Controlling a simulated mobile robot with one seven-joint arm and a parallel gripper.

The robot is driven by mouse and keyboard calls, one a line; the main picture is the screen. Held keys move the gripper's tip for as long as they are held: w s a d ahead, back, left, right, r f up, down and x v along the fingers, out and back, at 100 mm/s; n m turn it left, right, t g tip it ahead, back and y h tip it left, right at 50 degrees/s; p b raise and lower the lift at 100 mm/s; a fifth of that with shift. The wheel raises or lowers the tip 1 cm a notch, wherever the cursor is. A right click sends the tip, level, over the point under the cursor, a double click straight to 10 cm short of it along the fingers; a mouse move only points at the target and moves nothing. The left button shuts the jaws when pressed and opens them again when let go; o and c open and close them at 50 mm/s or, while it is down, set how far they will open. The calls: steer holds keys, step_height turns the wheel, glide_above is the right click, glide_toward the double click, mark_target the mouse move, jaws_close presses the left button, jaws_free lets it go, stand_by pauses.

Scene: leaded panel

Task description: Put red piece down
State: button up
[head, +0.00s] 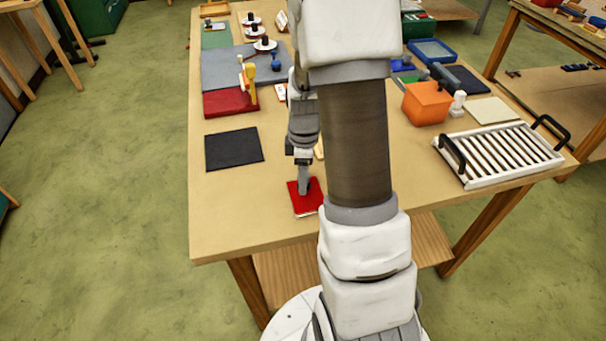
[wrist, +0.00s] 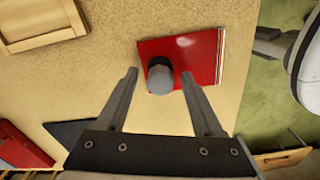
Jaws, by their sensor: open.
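The red piece (head: 304,204) is a flat square plate lying on the wooden table near its front edge; a pale strip shows along its front side. In the wrist view the red piece (wrist: 208,58) has a glossy top and a pale line along its right edge. A grey round-ended knob (wrist: 160,77) stands at its left part. My gripper (wrist: 160,73) is open, its two fingers on either side of the knob with gaps visible. In the head view my gripper (head: 304,188) is low over the red piece, and my arm hides part of the area to its right.
A dark square mat (head: 234,149) and a red tray (head: 230,102) lie to the left. A white slatted rack (head: 499,153) with black handles and an orange block (head: 426,103) are to the right. The table (head: 245,208) is bare left of the red piece.

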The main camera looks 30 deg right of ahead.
step_height(320, 180, up, 12)
steer(key=s+a+r+m+t, duration=0.5)
steer(key=s+a+r+m, duration=0.6)
steer(key=s+a+r, duration=0.3)
steer(key=shift+s+m+t+p, duration=0.25)
steer(key=shift+m+t+p, duration=0.05)
steer(key=shift+m, duration=0.1)
steer(key=shift+d+r, duration=0.1)
stand_by(1.0)
